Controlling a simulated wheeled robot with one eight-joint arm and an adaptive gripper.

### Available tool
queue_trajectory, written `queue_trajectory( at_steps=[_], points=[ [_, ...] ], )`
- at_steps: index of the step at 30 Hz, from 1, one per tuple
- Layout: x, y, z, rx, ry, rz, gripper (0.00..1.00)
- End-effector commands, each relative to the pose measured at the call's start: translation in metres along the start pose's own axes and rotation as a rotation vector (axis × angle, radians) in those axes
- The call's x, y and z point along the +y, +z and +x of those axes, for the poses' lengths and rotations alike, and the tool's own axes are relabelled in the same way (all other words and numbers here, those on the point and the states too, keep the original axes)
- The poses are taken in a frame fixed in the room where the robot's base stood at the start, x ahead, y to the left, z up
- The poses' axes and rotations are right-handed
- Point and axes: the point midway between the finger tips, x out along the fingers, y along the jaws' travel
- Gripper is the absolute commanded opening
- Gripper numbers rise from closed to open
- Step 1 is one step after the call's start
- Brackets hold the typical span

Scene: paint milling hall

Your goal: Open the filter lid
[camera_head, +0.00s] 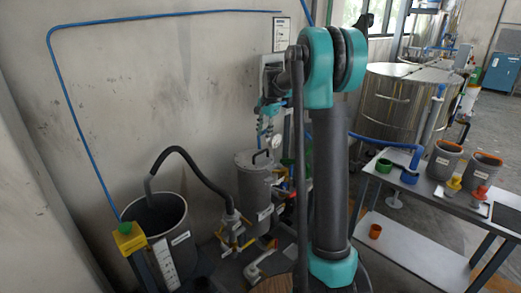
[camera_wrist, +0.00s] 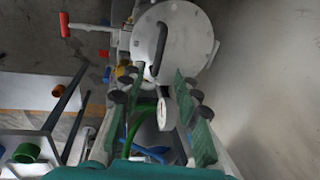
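The filter is a grey upright cylinder (camera_head: 256,196) left of my arm in the head view. Its flat round lid (camera_head: 250,160) is down on top, with a dark handle (camera_head: 261,155) on it. In the wrist view the lid (camera_wrist: 188,42) fills the top middle, and its dark bar handle (camera_wrist: 160,50) is near the lid's left side. My gripper (camera_wrist: 158,86) is open, with green fingers apart and nothing between the tips. The fingers point toward the lid and appear apart from the handle. My arm partly covers the gripper in the head view.
A round white gauge (camera_wrist: 167,112) shows between the fingers. A grey bin (camera_head: 165,220) with a black hose stands left of the filter. A table (camera_head: 418,191) with cups and a large steel vat (camera_head: 395,105) are at right. The wall (camera_wrist: 270,90) is close at the wrist view's right.

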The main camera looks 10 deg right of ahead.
Motion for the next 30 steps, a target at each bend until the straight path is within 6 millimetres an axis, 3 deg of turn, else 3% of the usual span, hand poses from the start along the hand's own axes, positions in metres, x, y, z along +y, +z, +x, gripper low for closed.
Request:
queue_trajectory(
  at_steps=[6,13,18,27,30],
  points=[
    [0.000,0.000,0.044,0.000,0.000,-0.001,0.32],
    [0.000,0.000,0.077,0.000,0.000,-0.001,0.32],
    [0.000,0.000,0.087,0.000,0.000,-0.001,0.32],
    [0.000,0.000,0.089,0.000,0.000,-0.001,0.32],
    [0.000,0.000,0.089,0.000,0.000,-0.001,0.20]
  ],
)
